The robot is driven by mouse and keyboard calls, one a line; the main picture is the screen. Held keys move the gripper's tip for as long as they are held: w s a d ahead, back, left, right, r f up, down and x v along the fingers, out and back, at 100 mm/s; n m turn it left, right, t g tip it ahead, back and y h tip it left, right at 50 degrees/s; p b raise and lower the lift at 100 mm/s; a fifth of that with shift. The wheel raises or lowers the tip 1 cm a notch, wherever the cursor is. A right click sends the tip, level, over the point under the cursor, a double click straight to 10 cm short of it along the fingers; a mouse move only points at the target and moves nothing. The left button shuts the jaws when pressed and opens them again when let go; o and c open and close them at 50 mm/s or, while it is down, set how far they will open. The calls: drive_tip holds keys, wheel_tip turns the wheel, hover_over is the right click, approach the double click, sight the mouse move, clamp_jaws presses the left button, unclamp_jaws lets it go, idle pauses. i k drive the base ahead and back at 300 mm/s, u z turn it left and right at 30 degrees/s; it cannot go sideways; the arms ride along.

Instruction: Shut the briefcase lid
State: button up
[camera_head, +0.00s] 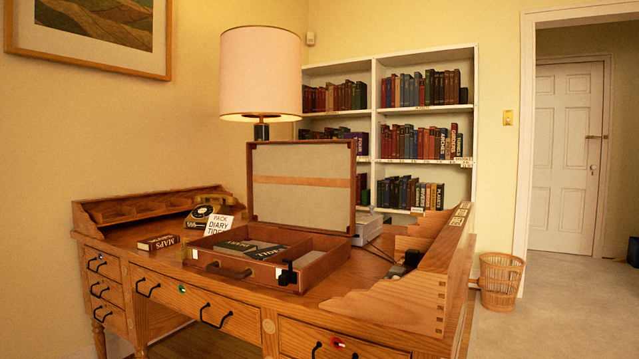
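The brown briefcase lies on the wooden desk with its base (310,279) flat and its handle (228,271) toward the front. Its lid (300,202) stands open, roughly upright at the back edge, showing a pale lining with a tan strap across it. Dark books (236,246) lie in the left compartment, and a divider separates it from the right one. A small black object (288,273) stands at the base's front right edge; I cannot tell what it is. My gripper is not in view.
A lamp (260,75) stands behind the lid. A card reading "PACK DIARY TIDES" (215,222) is left of the case, near a dark telephone (200,216) and a small book (158,242). The desk's raised side (440,268) borders the right. A wastebasket (500,281) stands on the floor.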

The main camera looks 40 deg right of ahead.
sight(306, 186)
drive_tip(key=z, duration=2.6)
drive_tip(key=i, duration=4.95)
drive_tip(key=u, duration=4.25)
drive_tip(key=i, duration=0.55)
drive_tip(key=u, duration=0.2)
